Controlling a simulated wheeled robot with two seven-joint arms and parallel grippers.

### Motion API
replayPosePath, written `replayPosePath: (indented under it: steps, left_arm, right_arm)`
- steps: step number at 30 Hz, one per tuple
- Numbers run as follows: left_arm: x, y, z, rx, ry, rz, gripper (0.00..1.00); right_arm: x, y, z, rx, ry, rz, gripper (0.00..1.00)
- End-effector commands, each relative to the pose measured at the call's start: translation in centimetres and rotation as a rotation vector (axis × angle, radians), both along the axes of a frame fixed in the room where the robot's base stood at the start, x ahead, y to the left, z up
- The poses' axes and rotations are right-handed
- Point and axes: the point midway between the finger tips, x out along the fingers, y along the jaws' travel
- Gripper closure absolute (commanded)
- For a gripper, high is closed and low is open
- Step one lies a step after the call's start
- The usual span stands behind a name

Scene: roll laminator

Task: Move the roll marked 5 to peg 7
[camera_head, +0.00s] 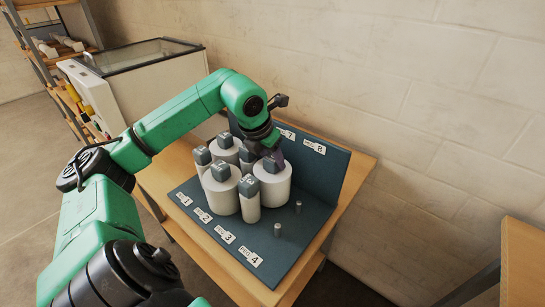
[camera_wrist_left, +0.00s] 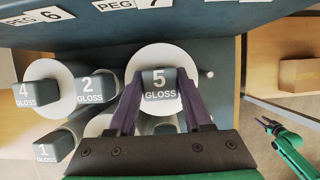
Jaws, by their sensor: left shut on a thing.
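The roll marked 5 (camera_wrist_left: 160,58) is a wide white cylinder with a grey block on top reading "5 GLOSS". My left gripper (camera_wrist_left: 160,92) is shut on that block, one finger on each side. In the head view the roll (camera_head: 272,187) stands upright at the back right of the rolls, under my left gripper (camera_head: 273,158). It lines up with the peg 7 label (camera_head: 287,134), also at the top of the wrist view (camera_wrist_left: 152,3). Its peg is hidden; I cannot tell whether it is fully seated. My right gripper (camera_wrist_left: 268,124) is small at the right; its jaws are unclear.
Several other white rolls with grey tops crowd the board to the left, including 4 (camera_wrist_left: 27,94), 2 (camera_wrist_left: 90,87) and 1 (camera_wrist_left: 48,148). Two bare pegs stand at the right, one in front (camera_head: 277,230) and one behind (camera_head: 298,207). A dark back panel (camera_head: 335,170) rises behind.

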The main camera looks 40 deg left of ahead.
Motion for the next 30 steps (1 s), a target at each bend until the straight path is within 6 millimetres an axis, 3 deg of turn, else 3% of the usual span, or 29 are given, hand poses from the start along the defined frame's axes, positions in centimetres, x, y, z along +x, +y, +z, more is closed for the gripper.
replayPosePath:
  steps: [5,18,19,21,22,30]
  left_arm:
    - [0.04,0.00,0.16,0.000,-0.004,0.000,1.00]
    - [0.05,0.02,-0.78,0.000,-0.004,0.000,1.00]
    - [0.05,0.02,-0.75,0.000,-0.004,0.000,0.46]
    - [0.05,0.02,-0.64,0.000,-0.003,0.000,0.20]
    - [0.04,0.02,-0.64,0.000,-0.003,0.000,0.15]
    - [-0.02,0.01,-0.80,0.001,0.002,0.000,0.15]
  right_arm:
    - [-0.01,0.82,-0.01,0.011,0.000,-0.001,0.50]
    - [-0.02,0.55,-0.93,0.007,0.001,0.002,0.50]
    - [-0.01,0.50,-0.89,0.007,0.001,0.003,0.50]
    - [-0.01,0.40,-0.75,0.005,0.000,0.002,0.50]
    - [-0.01,0.35,-0.75,0.005,0.000,0.002,0.50]
    - [-0.01,0.14,-0.72,0.002,0.000,0.003,0.50]
